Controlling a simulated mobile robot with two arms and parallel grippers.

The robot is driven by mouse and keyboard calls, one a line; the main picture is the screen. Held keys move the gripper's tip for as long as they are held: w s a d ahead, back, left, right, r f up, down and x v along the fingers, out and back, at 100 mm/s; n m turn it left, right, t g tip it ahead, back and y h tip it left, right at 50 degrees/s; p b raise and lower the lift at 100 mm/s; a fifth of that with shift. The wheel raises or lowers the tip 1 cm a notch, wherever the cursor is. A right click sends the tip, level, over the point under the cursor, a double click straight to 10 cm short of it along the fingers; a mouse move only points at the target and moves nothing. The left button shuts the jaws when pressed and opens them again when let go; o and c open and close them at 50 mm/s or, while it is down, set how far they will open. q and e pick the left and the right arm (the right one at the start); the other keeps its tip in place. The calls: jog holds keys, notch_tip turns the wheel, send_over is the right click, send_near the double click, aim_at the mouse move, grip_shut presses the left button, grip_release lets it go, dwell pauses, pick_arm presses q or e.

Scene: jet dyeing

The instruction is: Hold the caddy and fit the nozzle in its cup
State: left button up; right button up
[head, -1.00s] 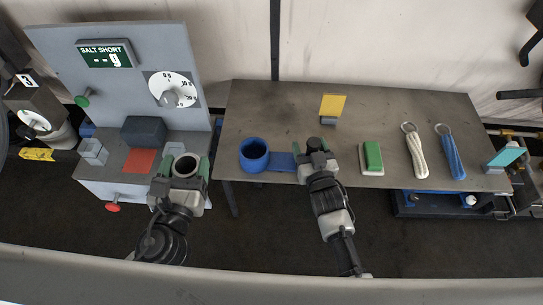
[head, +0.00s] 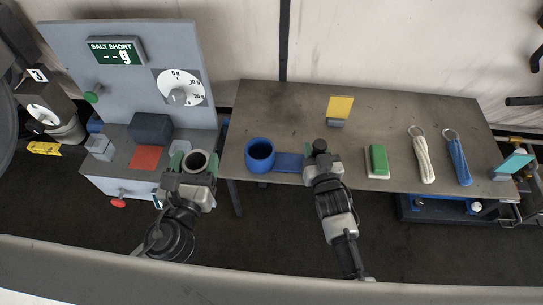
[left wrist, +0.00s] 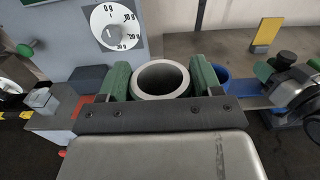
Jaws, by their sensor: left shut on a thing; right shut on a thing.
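The nozzle, a grey open-ended tube (head: 199,160), stands upright in my left gripper (head: 196,164). It also shows between the green fingers in the left wrist view (left wrist: 162,79). The caddy is a blue plate (head: 288,162) on the table with a round blue cup (head: 260,155) at its left end and a dark knob (head: 319,146) at its right end. My right gripper (head: 320,158) is shut on this knob end. The nozzle is left of the cup and apart from it. In the left wrist view the cup (left wrist: 221,73) is partly hidden behind a green finger.
A grey console (head: 178,50) with a dial and red patch stands left, close to my left gripper.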

aim_at(259, 143)
pick_arm(q)
jog(key=w+d+r+m+h, duration=0.1)
jog(key=w+d+m+h, duration=0.15)
jog(key=w+d, duration=0.9)
jog(key=shift+h, duration=0.45)
jog(key=shift+w+a+f, duration=0.1)
jog(key=shift+w+f, duration=0.05)
jog(key=shift+f, duration=1.5)
jog(key=shift+w+a+f, duration=0.1)
jog(key=shift+w+f, duration=0.1)
jog(key=shift+f, duration=1.4)
jog(key=shift+w+a+f, duration=0.1)
jog(key=shift+w+f, duration=0.05)
jog(key=shift+f, duration=1.5)
jog(key=o, duration=1.2)
jog(key=shift+f, duration=0.15)
jog(key=s+a, duration=0.2)
jog(key=s, duration=0.9)
jog(key=shift+s, duration=0.4)
